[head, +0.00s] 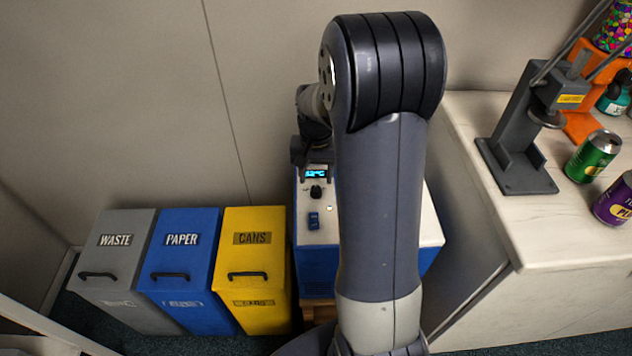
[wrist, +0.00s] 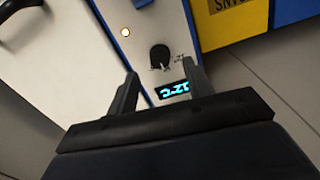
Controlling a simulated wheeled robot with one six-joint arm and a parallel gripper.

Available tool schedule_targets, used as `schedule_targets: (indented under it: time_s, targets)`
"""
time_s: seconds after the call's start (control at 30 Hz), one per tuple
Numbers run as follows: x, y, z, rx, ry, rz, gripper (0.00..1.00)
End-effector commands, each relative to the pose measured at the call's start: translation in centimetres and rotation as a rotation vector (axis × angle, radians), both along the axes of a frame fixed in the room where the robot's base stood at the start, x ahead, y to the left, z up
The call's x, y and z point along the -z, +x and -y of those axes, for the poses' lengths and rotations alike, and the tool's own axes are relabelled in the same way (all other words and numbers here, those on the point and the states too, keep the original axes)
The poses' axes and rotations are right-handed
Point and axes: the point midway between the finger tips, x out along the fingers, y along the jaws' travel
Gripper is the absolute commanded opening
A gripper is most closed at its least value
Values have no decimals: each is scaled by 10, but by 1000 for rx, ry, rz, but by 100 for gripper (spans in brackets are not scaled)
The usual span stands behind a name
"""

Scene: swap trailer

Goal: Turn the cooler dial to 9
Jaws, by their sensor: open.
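The cooler (head: 318,262) is a blue box with a white top panel, standing behind my arm, which hides part of it. Its black dial (head: 316,191) sits on the panel just below a lit display (head: 316,173) reading 12°C. In the wrist view the dial (wrist: 160,56) lies just beyond my fingertips, and the display (wrist: 173,90) shows between the fingers. My gripper (wrist: 163,78) is open and empty, with the dial apart from both fingers. The dial's pointer and scale are too small to read surely.
Grey waste (head: 112,262), blue paper (head: 182,262) and yellow cans (head: 254,262) bins stand left of the cooler. A blue switch (head: 314,220) is on the panel. A white counter (head: 480,215) with a can crusher (head: 520,140) and cans stands at right. The wall is close behind.

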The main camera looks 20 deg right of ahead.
Motion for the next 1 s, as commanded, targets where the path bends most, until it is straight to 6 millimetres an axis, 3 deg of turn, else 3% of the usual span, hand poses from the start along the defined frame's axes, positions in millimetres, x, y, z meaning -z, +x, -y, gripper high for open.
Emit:
schedule_targets:
  time_s: [0.03, 0.2, 0.4, 0.8, 1.0]
  targets:
    - [-14, 1, 0, 0, -2, 6, 49]
    - [-44, 0, 0, 0, -1, 3, 49]
    - [-62, 0, 0, 0, 0, 0, 49]
    - [-63, 0, 0, 0, 1, -2, 49]
    - [-44, -1, 0, 0, 1, -4, 49]
